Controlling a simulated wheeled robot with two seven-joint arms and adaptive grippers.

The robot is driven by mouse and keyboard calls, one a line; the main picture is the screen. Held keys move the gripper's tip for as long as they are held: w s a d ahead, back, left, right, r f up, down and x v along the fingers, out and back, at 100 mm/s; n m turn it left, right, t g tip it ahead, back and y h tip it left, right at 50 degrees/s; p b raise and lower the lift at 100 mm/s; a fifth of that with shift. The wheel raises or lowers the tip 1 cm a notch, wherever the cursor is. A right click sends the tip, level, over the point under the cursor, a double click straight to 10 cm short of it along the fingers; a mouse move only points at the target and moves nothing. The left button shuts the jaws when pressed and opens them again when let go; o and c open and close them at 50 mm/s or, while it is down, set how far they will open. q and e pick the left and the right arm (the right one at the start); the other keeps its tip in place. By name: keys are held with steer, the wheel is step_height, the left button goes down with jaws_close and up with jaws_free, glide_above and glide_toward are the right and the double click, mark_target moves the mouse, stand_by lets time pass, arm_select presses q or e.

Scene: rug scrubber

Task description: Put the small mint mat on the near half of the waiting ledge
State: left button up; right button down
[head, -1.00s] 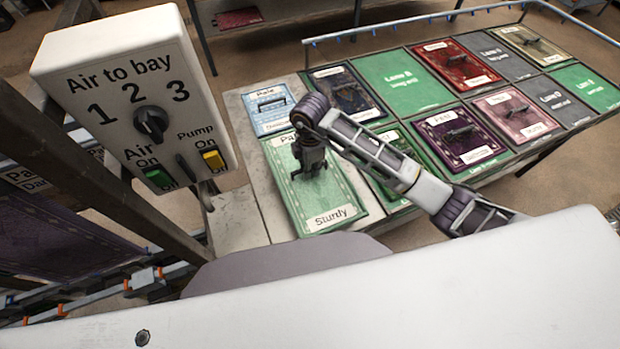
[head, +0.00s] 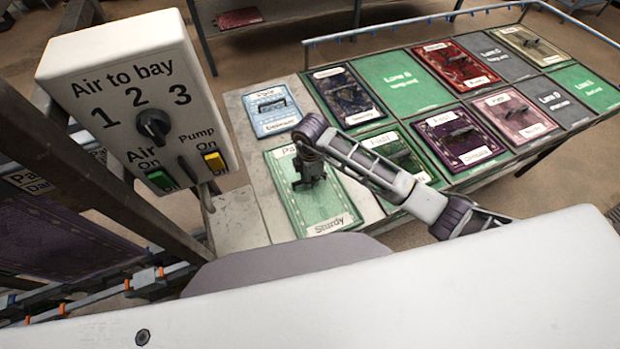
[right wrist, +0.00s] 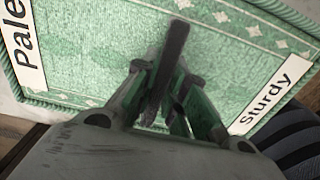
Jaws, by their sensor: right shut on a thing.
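The small mint mat (head: 342,196), labelled "Pale" and "Sturdy", lies flat at the near part of the pale grey ledge (head: 238,215). It looks down on the surface, though I cannot tell whether a thin gap remains beneath. My right gripper (head: 309,182) points down over the mat's middle and is shut on its dark bar handle. In the right wrist view the handle (right wrist: 172,62) stands between the fingers, with the mint mat (right wrist: 95,55) right below. My left gripper is not in view.
A light blue mat (head: 268,107) lies on the ledge's far part, with a gap to the mint mat. A table (head: 400,80) with several handled mats and green and grey lanes adjoins on the right. A white control box (head: 130,90) stands at left.

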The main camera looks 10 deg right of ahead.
steer(key=shift+f, duration=0.15)
steer(key=shift+f, duration=0.15)
steer(key=c, duration=1.5)
jaws_free()
step_height(320, 180, up, 12)
steer(key=shift+r+b, duration=0.15)
steer(key=shift+b, duration=0.55)
steer(key=shift+s+d, duration=0.1)
